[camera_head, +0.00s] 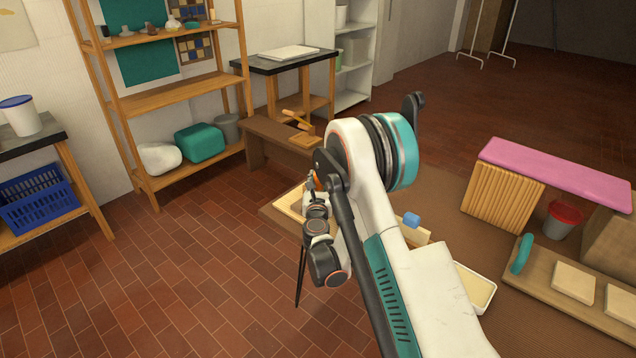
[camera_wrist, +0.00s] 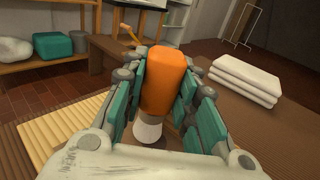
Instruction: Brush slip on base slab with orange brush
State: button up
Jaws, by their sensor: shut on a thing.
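My gripper (camera_wrist: 166,92) is shut on the orange brush (camera_wrist: 166,72), which stands between the teal-padded fingers. A rounded white part (camera_wrist: 147,132) shows below the orange. In the head view a small bit of orange (camera_head: 313,181) shows at my gripper, mostly hidden by my arm. A pale slab-like surface (camera_head: 288,204) lies on a board left of my arm, partly covered. Two pale slabs (camera_head: 574,282) (camera_head: 621,305) lie on a board at the right. I cannot tell which is the base slab. No slip is clearly visible.
A wooden bench (camera_head: 268,140) is behind. The tiled floor at left is clear.

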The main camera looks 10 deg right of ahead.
aim_at(319, 172)
jog(key=shift+s+d, duration=0.45)
jog(key=shift+s, duration=0.15)
jog(key=shift+s+d, duration=0.4)
jog(key=shift+s, duration=0.2)
jog(key=shift+d, duration=0.15)
jog(key=shift+w, duration=0.1)
jog(key=shift+w+a, duration=0.45)
jog(key=shift+w, duration=0.2)
jog(key=shift+w+a, duration=0.45)
jog(key=shift+w, duration=0.2)
jog(key=shift+r, duration=0.1)
jog(key=shift+r+p, duration=1.2)
jog(key=shift+r, duration=1.75)
jog(key=shift+f, duration=0.15)
